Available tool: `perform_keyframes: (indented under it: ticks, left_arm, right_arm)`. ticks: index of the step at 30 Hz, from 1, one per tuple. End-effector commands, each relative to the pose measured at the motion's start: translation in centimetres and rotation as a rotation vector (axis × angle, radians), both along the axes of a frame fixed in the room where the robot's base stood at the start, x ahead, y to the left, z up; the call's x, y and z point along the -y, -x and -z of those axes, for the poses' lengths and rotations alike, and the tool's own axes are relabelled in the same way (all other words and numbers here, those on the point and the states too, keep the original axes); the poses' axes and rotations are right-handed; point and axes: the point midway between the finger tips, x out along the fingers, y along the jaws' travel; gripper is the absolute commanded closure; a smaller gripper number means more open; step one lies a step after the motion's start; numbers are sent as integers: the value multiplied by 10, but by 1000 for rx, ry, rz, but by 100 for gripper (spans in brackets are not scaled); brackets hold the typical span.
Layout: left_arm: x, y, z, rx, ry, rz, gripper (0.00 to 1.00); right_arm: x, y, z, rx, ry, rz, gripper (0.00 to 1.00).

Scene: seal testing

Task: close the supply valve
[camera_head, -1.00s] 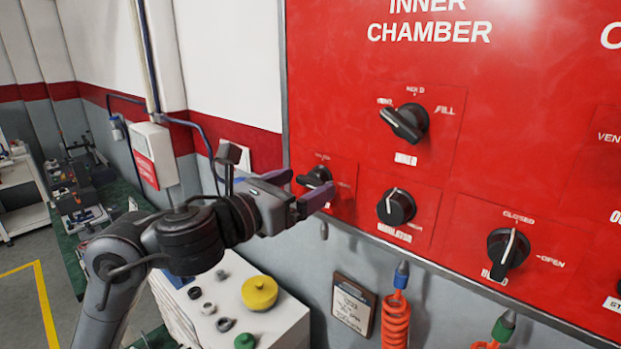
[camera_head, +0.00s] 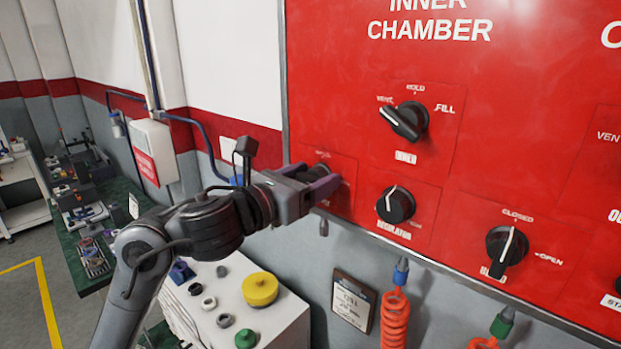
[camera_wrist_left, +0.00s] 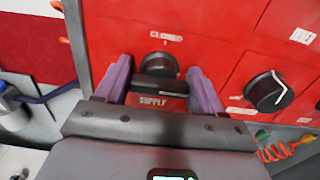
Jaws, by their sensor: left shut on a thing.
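The supply valve is a black knob (camera_wrist_left: 160,66) on the red panel (camera_head: 540,90), with a "SUPPLY" label below it and a "CLOSED" mark above it in the left wrist view. My left gripper (camera_head: 325,183) is at this knob, and its purple fingers stand on either side of it. In the left wrist view the left gripper (camera_wrist_left: 162,80) is shut on the knob. The knob is mostly hidden by the fingers in the head view. My right gripper is not in view.
The inner valve knob (camera_head: 405,120) is above right and the regulator knob (camera_head: 396,204) is close to the right. Another knob (camera_head: 507,247) is farther right. Below are an orange coiled hose (camera_head: 395,320), a clipboard (camera_head: 352,300) and a white bench with a yellow knob (camera_head: 259,290).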

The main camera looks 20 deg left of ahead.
Motion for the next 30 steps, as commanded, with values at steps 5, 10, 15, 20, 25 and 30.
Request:
perform_keyframes:
  ticks: [5,10,15,20,25,30]
  left_arm:
    - [0,0,0,-4,11,0,62]
    - [-1,0,-1,-22,58,-1,62]
    - [-1,-1,0,-60,153,-1,62]
    - [-2,-1,-1,-110,279,-1,62]
    - [-2,-1,-1,-170,430,-1,62]
    - [-3,-1,0,-228,580,-2,62]
  right_arm:
    - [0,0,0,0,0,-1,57]
    - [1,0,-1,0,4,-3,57]
    - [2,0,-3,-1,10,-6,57]
    - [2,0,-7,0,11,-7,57]
    - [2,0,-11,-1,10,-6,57]
    - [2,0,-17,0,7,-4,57]
